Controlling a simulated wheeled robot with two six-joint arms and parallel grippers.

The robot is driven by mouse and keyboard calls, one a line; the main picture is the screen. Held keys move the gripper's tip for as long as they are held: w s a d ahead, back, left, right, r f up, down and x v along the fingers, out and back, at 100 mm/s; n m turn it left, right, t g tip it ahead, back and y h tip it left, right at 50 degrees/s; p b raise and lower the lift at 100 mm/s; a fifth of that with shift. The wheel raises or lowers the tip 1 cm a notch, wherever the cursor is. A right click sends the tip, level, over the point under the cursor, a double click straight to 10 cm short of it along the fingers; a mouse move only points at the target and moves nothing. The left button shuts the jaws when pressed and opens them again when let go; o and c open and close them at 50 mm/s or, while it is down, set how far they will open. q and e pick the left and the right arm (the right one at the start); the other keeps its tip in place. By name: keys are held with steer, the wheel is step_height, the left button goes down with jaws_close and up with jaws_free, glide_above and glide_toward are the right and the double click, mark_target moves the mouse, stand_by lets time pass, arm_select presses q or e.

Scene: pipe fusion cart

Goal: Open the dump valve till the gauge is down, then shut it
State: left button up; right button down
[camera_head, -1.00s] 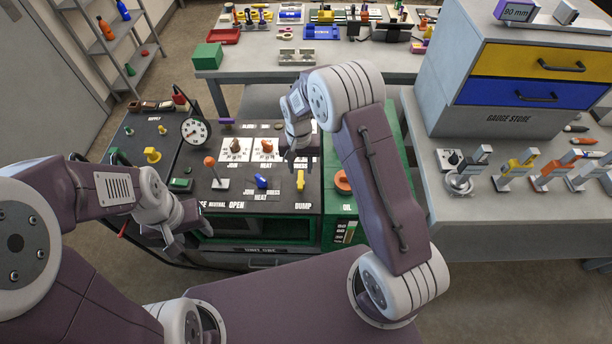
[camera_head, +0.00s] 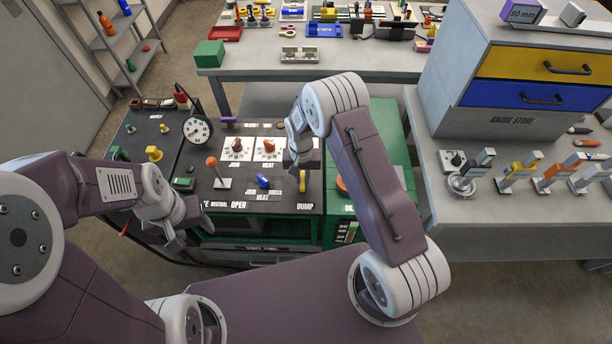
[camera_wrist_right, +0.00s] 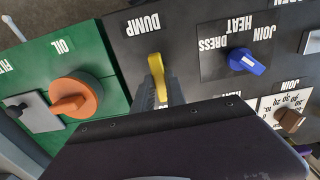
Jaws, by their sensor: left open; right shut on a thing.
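The yellow dump valve lever (camera_head: 303,184) stands on the cart's black panel above the DUMP label. It also shows in the right wrist view (camera_wrist_right: 155,64), near the DUMP lettering. My right gripper (camera_head: 303,170) is shut on this lever; its fingers (camera_wrist_right: 160,88) and body hide part of it. The round white gauge (camera_head: 197,130) stands upright at the panel's back left. It has a dark needle, too small to read surely. My left gripper (camera_head: 186,224) is open and empty at the cart's front left edge, away from the lever.
Close to the lever are a blue selector knob (camera_wrist_right: 245,61) and an orange oil knob (camera_wrist_right: 76,95). An orange-topped lever (camera_head: 212,162) stands farther left. A grey bench with gauge tools and a drawer cabinet (camera_head: 530,75) stands at right.

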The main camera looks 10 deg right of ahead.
mark_target(304, 180)
steer(key=shift+n, duration=0.7)
steer(key=c, duration=1.4)
jaws_free()
steer(key=shift+d, duration=0.1)
steer(key=shift+o, duration=0.2)
steer(key=shift+s+r, duration=0.1)
steer(key=shift+s, duration=0.05)
steer(key=shift+r, duration=0.2)
step_height(304, 180, up, 9)
steer(key=b, duration=0.1)
steer(key=shift+s+d+f, duration=0.1)
